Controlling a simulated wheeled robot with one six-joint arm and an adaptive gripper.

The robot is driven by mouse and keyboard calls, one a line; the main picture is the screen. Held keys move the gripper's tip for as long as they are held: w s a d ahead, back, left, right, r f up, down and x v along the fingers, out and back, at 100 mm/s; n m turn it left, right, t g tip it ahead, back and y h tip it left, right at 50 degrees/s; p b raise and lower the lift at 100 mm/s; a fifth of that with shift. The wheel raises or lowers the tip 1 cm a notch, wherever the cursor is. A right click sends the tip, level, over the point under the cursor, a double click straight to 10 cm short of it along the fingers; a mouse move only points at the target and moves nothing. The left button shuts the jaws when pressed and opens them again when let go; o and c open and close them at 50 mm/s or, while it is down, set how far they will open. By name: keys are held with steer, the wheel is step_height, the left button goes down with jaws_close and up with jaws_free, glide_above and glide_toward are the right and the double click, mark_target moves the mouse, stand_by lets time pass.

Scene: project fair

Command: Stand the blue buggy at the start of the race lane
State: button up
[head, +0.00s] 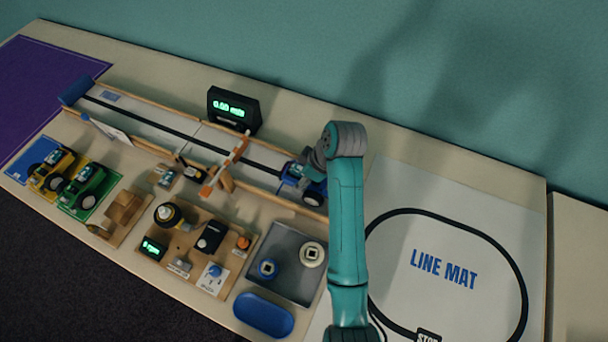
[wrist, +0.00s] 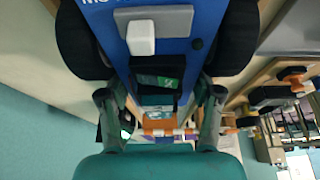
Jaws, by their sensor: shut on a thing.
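The blue buggy (head: 290,183) with dark wheels is at the right end of the race lane (head: 150,120), partly hidden behind my arm. My gripper (head: 308,170) is over it. In the wrist view the buggy (wrist: 190,55) fills the upper middle, with a white block on its blue deck. There, my gripper (wrist: 160,100) has its two fingers on either side of the buggy's narrow part and is shut on it. I cannot tell whether the wheels touch the lane surface.
An orange-and-white barrier (head: 226,165) crosses the lane's middle, with a display (head: 235,110) behind it. A blue block (head: 75,91) stands at the lane's left end. Yellow (head: 50,168) and green (head: 85,185) buggies stand front left. A grey tray (head: 285,240) lies in front; the line mat (head: 445,235) is to the right.

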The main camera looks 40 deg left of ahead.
steer(key=o, duration=1.1)
steer(key=shift+c, duration=0.2)
steer(key=shift+r, duration=0.1)
